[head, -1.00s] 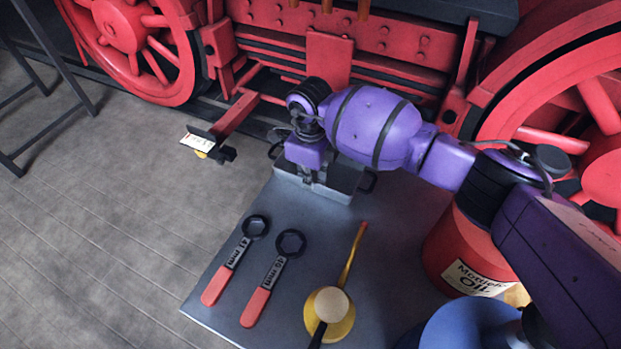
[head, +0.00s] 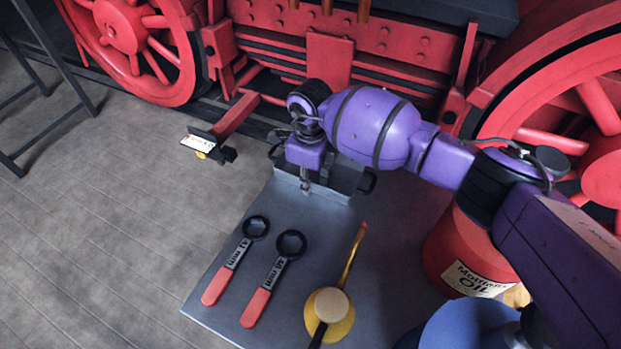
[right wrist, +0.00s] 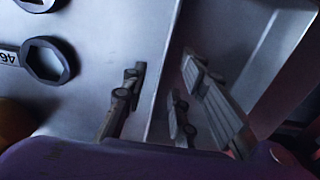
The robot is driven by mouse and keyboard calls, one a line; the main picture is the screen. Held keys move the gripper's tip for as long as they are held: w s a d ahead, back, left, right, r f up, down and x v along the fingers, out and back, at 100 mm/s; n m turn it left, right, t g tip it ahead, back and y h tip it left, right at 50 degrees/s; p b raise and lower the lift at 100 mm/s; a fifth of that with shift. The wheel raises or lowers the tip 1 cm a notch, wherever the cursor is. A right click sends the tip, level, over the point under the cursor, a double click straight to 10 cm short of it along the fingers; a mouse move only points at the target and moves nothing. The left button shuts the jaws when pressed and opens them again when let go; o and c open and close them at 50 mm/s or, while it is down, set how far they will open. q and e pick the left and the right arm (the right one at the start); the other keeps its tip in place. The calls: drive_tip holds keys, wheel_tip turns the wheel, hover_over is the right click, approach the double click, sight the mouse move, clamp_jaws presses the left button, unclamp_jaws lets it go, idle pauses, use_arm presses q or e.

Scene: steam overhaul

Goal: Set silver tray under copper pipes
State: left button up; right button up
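The silver tray (head: 347,174), a grey metal box with black side handles, sits at the far end of the grey bench top, partly hidden by my right arm. My right gripper (head: 305,180) points down at the tray's near wall. In the right wrist view its fingers (right wrist: 165,100) are apart, with the tray's wall (right wrist: 166,55) passing between them; I cannot tell whether either finger touches it. The ends of several copper pipes (head: 327,6) hang at the top edge of the head view, above the red locomotive frame. My left gripper is not in view.
Two red-handled wrenches (head: 233,262) (head: 272,280) and a yellow oil can (head: 343,325) with a long spout lie on the bench top (head: 222,305). A red oil drum (head: 450,245) stands to the right. Red wheels (head: 125,30) flank the locomotive frame.

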wheel_tip(320, 180, up, 12)
idle(0.5)
